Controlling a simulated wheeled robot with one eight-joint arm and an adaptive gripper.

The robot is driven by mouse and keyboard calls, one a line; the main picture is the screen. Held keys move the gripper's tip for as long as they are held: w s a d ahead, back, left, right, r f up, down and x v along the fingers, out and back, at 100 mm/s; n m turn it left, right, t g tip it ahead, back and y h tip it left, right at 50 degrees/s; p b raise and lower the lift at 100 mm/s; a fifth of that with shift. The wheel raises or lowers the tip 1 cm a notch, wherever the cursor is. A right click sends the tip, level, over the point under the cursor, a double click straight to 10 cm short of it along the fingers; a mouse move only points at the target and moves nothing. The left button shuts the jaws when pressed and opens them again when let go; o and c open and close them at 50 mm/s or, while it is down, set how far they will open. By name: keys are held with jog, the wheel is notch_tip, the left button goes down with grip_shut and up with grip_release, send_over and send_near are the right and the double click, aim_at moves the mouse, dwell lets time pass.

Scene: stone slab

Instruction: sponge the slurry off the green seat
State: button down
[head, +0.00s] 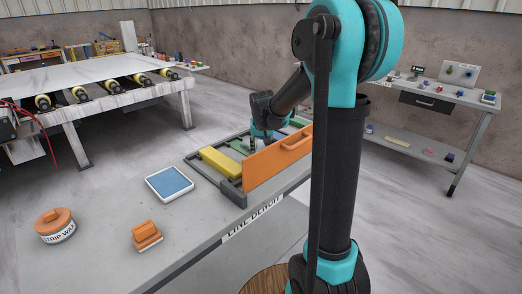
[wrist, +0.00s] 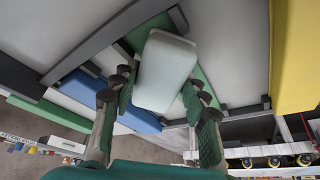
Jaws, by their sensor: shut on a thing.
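My gripper (wrist: 158,97) is shut on a pale grey-green rounded block (wrist: 166,68), which looks like a sponge. In the wrist view the block lies over the green seat (wrist: 202,76), whose ends show on either side of it. I cannot tell whether it touches the seat. In the head view my gripper (head: 262,146) is low over the dark frame (head: 231,190) on the bench, behind the orange board. A bit of the green seat (head: 239,147) shows beside it. No slurry can be made out; the block hides the seat's middle.
A yellow block (head: 220,162) lies in the frame, left of my gripper. An upright orange board with a handle (head: 262,168) stands along the near side. A blue-topped white tray (head: 170,184), an orange block (head: 146,235) and a round tub (head: 55,225) stand on the bench (head: 105,205).

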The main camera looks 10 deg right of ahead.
jog(key=shift+r, duration=2.35)
jog(key=shift+r, duration=1.5)
jog(key=shift+f, duration=0.1)
jog(key=shift+f+g, duration=0.45)
jog(key=shift+g, duration=0.15)
jog(key=shift+f+g, duration=0.55)
jog(key=shift+g, duration=0.25)
jog(key=shift+a, duration=0.2)
